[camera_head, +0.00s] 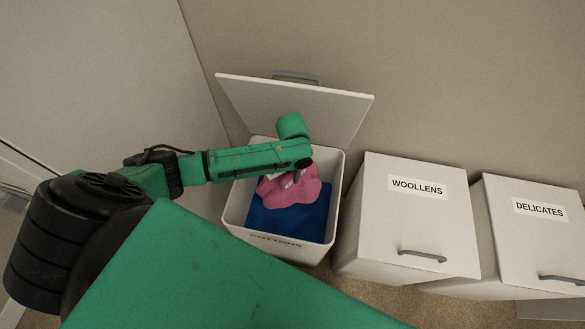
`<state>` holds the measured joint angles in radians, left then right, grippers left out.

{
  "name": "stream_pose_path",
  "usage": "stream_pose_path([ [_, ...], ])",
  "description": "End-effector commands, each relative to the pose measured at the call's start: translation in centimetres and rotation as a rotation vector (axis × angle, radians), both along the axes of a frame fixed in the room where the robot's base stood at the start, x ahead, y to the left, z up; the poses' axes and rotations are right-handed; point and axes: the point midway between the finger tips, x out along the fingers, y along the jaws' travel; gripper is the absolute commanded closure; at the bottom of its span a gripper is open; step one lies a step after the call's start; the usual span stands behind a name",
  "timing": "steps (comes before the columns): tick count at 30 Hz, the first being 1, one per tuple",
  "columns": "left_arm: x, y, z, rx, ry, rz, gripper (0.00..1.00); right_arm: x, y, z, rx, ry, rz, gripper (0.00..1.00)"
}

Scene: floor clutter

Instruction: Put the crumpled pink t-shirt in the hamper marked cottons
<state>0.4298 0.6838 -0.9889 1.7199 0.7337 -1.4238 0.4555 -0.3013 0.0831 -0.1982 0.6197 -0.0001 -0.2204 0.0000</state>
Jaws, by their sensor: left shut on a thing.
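The crumpled pink t-shirt (290,194) is inside the open mouth of the left hamper (338,190), above or on a blue cloth (290,220). I cannot tell whether it touches the cloth. The hamper's front label, seen at a steep angle, reads cottons. Its lid (300,105) stands raised against the wall. My left gripper (290,181) points down into the hamper and is shut on the pink t-shirt; my wrist hides part of the fingers. My right gripper is not in view.
A closed hamper marked woollens (415,220) stands just right of the open one. A closed hamper marked delicates (535,235) stands further right. Walls rise behind and to the left. Carpet (360,300) shows in front of the hampers.

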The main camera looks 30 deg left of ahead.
Motion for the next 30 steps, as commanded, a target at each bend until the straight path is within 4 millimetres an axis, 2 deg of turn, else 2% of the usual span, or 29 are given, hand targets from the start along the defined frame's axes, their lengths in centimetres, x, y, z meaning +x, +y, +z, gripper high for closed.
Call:
stream_pose_path([
  [1, 0.0, 0.0, -1.5, 0.0, 0.001, 0.0, 1.0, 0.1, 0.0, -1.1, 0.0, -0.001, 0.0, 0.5],
  [3, 0.0, 0.0, -2.8, 0.0, 0.0, 0.0, 1.0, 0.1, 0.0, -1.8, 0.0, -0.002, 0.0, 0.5],
  [14, 0.0, 0.0, -9.6, -0.001, 0.001, 0.0, 1.0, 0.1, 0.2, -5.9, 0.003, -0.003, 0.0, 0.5],
  [30, 0.0, 0.0, -19.8, 0.0, 0.0, 0.001, 1.0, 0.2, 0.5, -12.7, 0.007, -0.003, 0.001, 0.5],
])
